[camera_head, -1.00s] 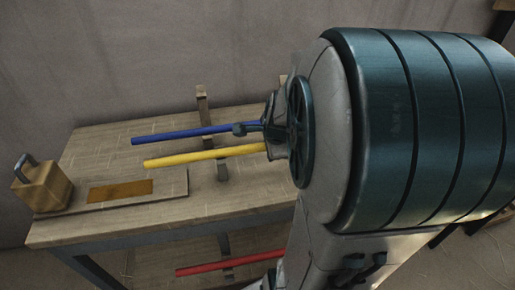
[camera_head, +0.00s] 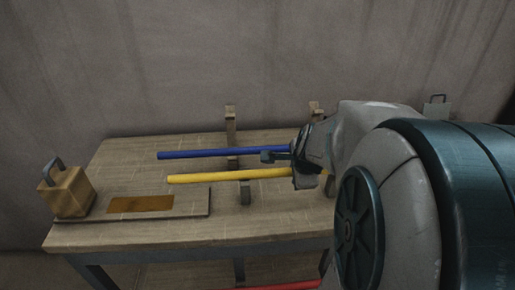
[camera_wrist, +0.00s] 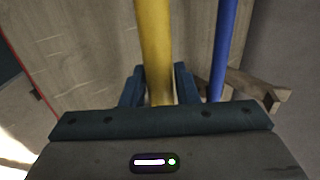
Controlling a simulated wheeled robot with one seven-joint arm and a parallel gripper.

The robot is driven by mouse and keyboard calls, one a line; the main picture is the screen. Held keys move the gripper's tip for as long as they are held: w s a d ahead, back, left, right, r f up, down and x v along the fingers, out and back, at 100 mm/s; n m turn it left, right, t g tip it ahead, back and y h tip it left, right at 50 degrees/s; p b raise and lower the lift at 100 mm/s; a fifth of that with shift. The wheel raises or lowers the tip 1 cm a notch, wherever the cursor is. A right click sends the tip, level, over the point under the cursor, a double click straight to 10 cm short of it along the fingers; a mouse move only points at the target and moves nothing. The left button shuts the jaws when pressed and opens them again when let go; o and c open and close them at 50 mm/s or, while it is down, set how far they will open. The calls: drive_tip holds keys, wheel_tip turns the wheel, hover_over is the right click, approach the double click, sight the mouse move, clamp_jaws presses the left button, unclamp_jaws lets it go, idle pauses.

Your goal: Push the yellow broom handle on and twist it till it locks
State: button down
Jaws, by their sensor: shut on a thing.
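The yellow broom handle (camera_head: 225,176) lies nearly level above the bench, its free end pointing left. My gripper (camera_head: 298,171) is at its right part, and the arm hides what lies beyond. In the wrist view the yellow handle (camera_wrist: 154,40) runs between the two dark fingers of my gripper (camera_wrist: 158,85), which is shut on it. No broom head can be made out at either end of the handle.
A blue handle (camera_head: 205,154) lies behind the yellow one, close to my gripper. Wooden supports (camera_head: 231,125) stand on the bench (camera_head: 130,150). A block with a metal loop (camera_head: 68,192) and a board with an orange-brown patch (camera_head: 180,208) are at left. A red handle (camera_head: 280,286) is below.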

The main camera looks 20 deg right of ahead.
drive_tip(key=shift+d+r+t+h+b, duration=0.2)
drive_tip(key=shift+t+b, duration=0.5)
drive_tip(key=shift+b, duration=1.35)
drive_tip(key=shift+d+f+t+h+b, duration=0.1)
drive_tip(key=shift+t+h+b, duration=0.4)
drive_tip(key=shift+b, duration=1.55)
drive_tip(key=c, duration=1.4)
unclamp_jaws()
drive_tip(key=o, duration=0.5)
drive_tip(key=shift+s+d, duration=0.15)
drive_tip(key=o, duration=0.4)
drive_tip(key=shift+a+y, duration=0.25)
drive_tip(key=shift+y, duration=0.05)
